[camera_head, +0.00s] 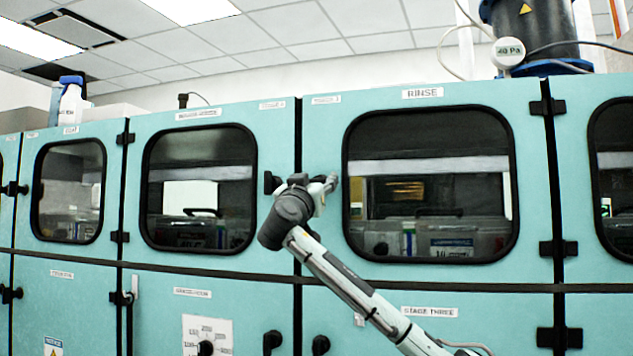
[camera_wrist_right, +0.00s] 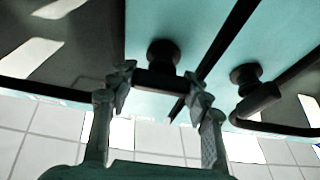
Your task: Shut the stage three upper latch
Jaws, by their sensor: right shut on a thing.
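My right gripper (camera_head: 326,186) is at the seam between two upper doors, beside the left edge of the RINSE door (camera_head: 328,130), above the STAGE THREE label (camera_head: 430,312). In the right wrist view its fingers (camera_wrist_right: 160,88) are shut on the dark handle of the upper latch (camera_wrist_right: 160,55), one finger at each side. The handle lies crosswise between the fingertips; its round base is on the teal panel. In the head view the gripper mostly hides this latch. I cannot tell whether the latch is fully shut. My left gripper is not in view.
A neighbouring upper latch (camera_wrist_right: 255,95) is close beside the held one; it also shows in the head view (camera_head: 270,183). Lower knobs (camera_head: 272,342) sit below the dark rail (camera_head: 200,271). Black hinges (camera_head: 547,106) line the RINSE door's right edge.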

